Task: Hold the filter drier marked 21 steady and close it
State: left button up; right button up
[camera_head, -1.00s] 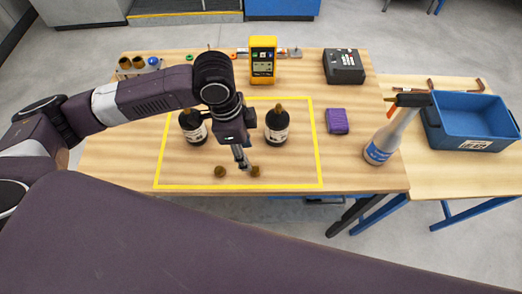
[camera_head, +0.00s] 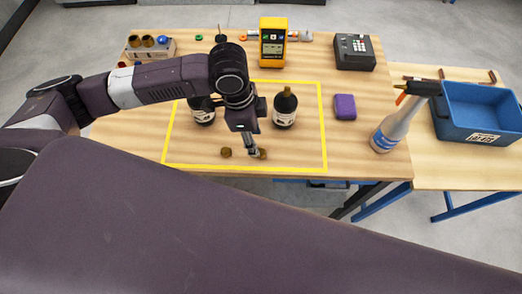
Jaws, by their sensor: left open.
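Two dark, bottle-shaped filter driers with pale labels stand upright inside a yellow outline on the table. The left drier (camera_head: 203,113) is partly behind my arm, and the right drier (camera_head: 285,110) shows whole. I cannot read which is marked 21. Two small brass caps lie in front of them, a left cap (camera_head: 226,152) and a right cap (camera_head: 263,154). My left gripper (camera_head: 253,152) is open and points down, its fingertips at the right cap's left side. I cannot tell whether they touch it. My right gripper is not in view.
A purple block (camera_head: 345,106) and a spray bottle (camera_head: 388,128) stand to the right. A blue bin (camera_head: 478,112) is on the side table. A yellow meter (camera_head: 273,43), a dark device (camera_head: 354,52) and a wooden rack (camera_head: 152,47) are at the back.

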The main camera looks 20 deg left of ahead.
aim_at(260, 149)
pick_arm(q)
jog(key=f, duration=0.1)
jog(key=d+f+p, duration=0.1)
jog(key=f, duration=0.2)
jog(key=shift+s+d+f, duration=0.1)
jog(key=shift+d+f, duration=0.05)
jog(key=shift+d, duration=0.1)
jog(key=shift+f, duration=0.3)
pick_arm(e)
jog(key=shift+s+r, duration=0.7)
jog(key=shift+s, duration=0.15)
pick_arm(q)
jog(key=shift+c, duration=0.2)
jog(key=c, duration=1)
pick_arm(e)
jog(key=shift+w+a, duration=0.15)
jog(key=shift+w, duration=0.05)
